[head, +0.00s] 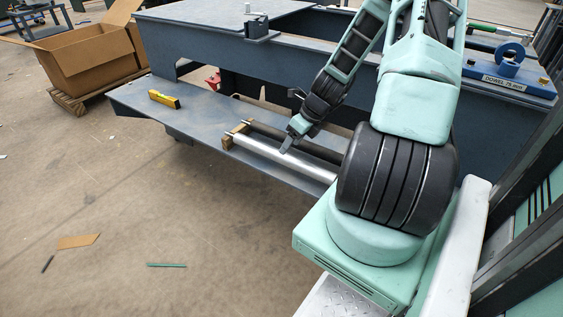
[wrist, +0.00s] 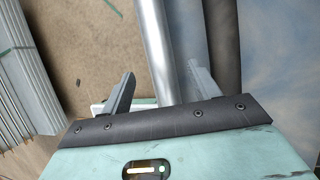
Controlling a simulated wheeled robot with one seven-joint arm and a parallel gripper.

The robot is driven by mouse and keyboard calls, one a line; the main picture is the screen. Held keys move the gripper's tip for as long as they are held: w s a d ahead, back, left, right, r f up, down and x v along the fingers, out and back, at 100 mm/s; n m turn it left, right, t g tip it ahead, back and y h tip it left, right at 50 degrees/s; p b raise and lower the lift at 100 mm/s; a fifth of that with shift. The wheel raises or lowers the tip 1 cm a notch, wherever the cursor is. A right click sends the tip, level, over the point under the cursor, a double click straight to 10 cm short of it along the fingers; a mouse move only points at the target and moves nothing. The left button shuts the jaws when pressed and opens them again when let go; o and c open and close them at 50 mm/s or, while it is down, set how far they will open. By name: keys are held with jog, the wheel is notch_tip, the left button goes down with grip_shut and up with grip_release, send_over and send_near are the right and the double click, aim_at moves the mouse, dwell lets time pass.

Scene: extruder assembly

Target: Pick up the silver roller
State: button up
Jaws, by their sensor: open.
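The silver roller (head: 272,155) lies on the low shelf of the blue-grey bench, with one end on a small wooden block (head: 233,133). In the wrist view the silver roller (wrist: 157,45) runs down between the two fingers of my gripper (wrist: 161,90). My gripper (head: 289,145) is over the roller in the head view, with its fingers apart. I cannot tell from the frames whether the fingers touch the roller. The roller's near end is hidden behind my arm in the head view.
A dark roller (head: 300,141) lies parallel beside the silver one, close to my gripper. A yellow level (head: 164,99) lies on the shelf (head: 200,110) to the left. The bench top (head: 230,20) rises behind. A cardboard box (head: 88,52) stands on a pallet at the left.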

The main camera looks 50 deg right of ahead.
aim_at(281, 157)
jog(key=b+x, duration=0.2)
jog(key=x, duration=0.4)
jog(key=shift+w, duration=0.1)
jog(key=shift+r, duration=0.1)
grip_shut()
